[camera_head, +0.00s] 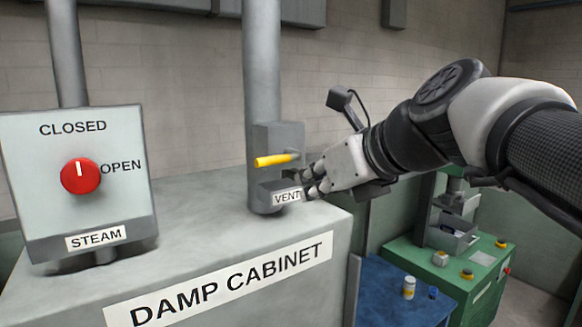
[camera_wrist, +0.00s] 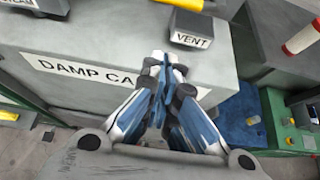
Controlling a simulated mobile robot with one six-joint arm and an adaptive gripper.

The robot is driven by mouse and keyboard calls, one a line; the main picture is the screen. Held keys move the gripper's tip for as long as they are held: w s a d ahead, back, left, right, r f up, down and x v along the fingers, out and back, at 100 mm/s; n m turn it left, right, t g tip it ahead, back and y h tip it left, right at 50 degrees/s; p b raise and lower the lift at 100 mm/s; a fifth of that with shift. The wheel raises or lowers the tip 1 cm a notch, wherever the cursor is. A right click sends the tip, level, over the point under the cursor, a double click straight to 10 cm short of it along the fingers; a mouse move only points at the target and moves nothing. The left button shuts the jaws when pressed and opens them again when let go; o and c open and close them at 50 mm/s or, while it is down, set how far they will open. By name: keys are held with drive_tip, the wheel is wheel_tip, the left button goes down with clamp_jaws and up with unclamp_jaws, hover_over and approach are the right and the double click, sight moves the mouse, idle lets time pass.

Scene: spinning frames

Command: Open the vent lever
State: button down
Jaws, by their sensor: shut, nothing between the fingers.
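The vent lever (camera_head: 274,160) is a yellow handle on a grey box on the vertical pipe, above the VENT label (camera_head: 287,197). It points left and lies nearly level in the head view. In the wrist view a yellow piece of it shows at the top edge (camera_wrist: 184,4), above the VENT label (camera_wrist: 191,41). My gripper (camera_head: 308,183) is shut and empty, just right of the VENT label and below and right of the lever. In the wrist view its fingertips (camera_wrist: 160,58) meet in front of the cabinet. I cannot tell whether it touches the vent box.
The grey damp cabinet (camera_head: 190,215) stands below. A steam panel (camera_head: 110,200) with a red knob (camera_head: 80,176) pointing up at CLOSED stands at left. At right are a blue table (camera_head: 385,290) with small bottles and a green machine (camera_head: 470,290). Space left of the lever is clear.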

sight(275, 158)
drive_tip(key=shift+s, duration=0.1)
drive_tip(key=w+a+f+p, duration=0.1)
drive_tip(key=w+a, duration=0.4)
drive_tip(key=w, duration=0.2)
drive_tip(key=shift+w+a+p, duration=0.15)
drive_tip(key=shift+w+p, duration=0.15)
drive_tip(key=shift+w, duration=0.1)
drive_tip(key=shift+f, duration=0.1)
drive_tip(key=shift+s, duration=0.1)
